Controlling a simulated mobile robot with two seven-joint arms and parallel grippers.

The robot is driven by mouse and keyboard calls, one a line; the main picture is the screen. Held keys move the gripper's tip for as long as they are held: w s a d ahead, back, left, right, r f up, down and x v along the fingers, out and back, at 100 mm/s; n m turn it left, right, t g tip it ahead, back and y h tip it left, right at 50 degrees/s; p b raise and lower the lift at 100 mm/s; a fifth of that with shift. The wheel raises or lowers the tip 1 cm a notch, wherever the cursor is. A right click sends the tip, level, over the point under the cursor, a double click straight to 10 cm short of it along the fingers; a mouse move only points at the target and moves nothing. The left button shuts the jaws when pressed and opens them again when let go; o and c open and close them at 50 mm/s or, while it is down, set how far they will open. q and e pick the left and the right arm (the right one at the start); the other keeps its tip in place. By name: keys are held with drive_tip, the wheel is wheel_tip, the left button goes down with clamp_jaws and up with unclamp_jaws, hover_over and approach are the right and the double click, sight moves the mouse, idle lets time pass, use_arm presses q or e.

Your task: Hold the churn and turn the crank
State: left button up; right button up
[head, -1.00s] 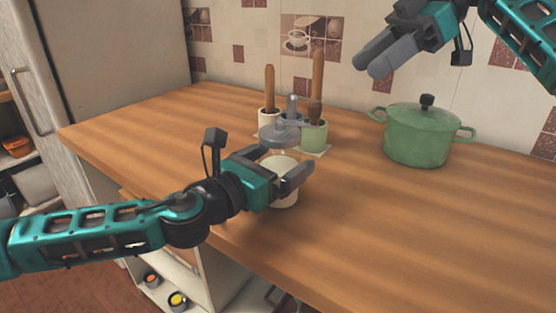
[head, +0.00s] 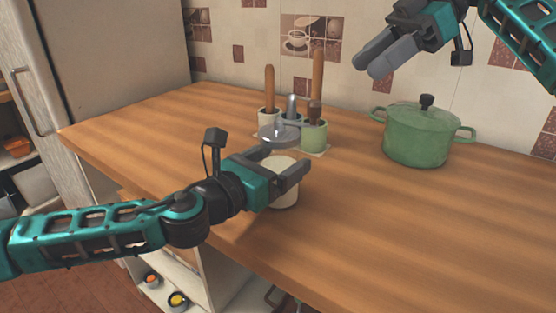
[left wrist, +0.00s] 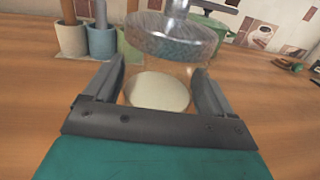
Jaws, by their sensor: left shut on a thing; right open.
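The churn is a clear glass jar with pale cream (head: 284,192) low inside and a grey metal lid (head: 279,134). It stands upright near the counter's front edge. A crank arm reaches right from the lid top, with what looks like a brown knob (head: 315,110) at its end. My left gripper (head: 288,163) is shut on the jar below the lid, a finger on either side. The left wrist view shows the fingers (left wrist: 160,88) flanking the glass, the cream and lid between them. My right gripper (head: 368,61) is open and empty, up and right of the churn.
Behind the churn stand utensil cups, one cream (head: 267,121) and one green (head: 314,136), with upright handles close to the crank. A green lidded pot (head: 417,138) stands to the right. The wooden counter (head: 400,230) is clear at front right.

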drive_tip(key=shift+o, duration=0.4)
wheel_tip(320, 180, up, 3)
drive_tip(key=m+t+h, duration=0.6)
drive_tip(key=m+h, duration=0.3)
drive_tip(key=m, duration=1.8)
hover_over(315, 102)
drive_tip(key=shift+w+d, duration=0.1)
drive_tip(key=shift+d, duration=0.15)
drive_tip(key=n, duration=0.2)
drive_tip(key=n+h, duration=0.1)
drive_tip(key=n, duration=0.2)
drive_tip(key=shift+a+r+n+t, duration=0.25)
drive_tip(key=shift+r+n+t, duration=0.05)
drive_tip(key=shift+n, duration=0.1)
drive_tip(key=shift+h, duration=0.3)
drive_tip(key=shift+f, duration=4.9)
